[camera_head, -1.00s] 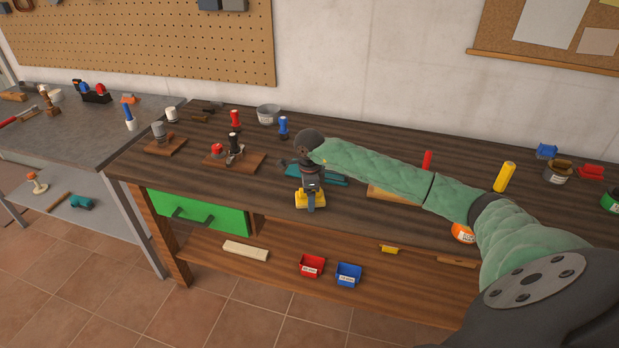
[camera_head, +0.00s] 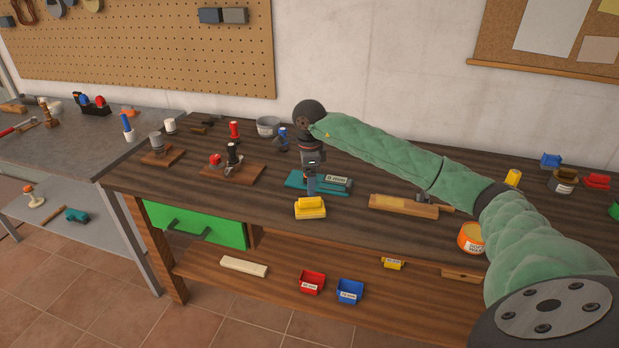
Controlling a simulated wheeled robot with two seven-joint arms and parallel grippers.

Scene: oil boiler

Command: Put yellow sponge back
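The yellow sponge (camera_head: 311,210) has a yellow block on top and a paler base. It rests on the front edge area of the dark wooden bench. My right gripper (camera_head: 311,190) points down just above the sponge, and the top of the sponge shows clear below it. The fingers are small and seen edge-on, so I cannot tell whether they are open or shut. My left gripper is out of view.
A teal tray (camera_head: 292,180) with a labelled block (camera_head: 338,182) lies behind the sponge. A wooden block (camera_head: 400,206) and an orange tin (camera_head: 470,238) stand to the right. Red (camera_head: 312,283) and blue (camera_head: 349,290) bins sit on the shelf below.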

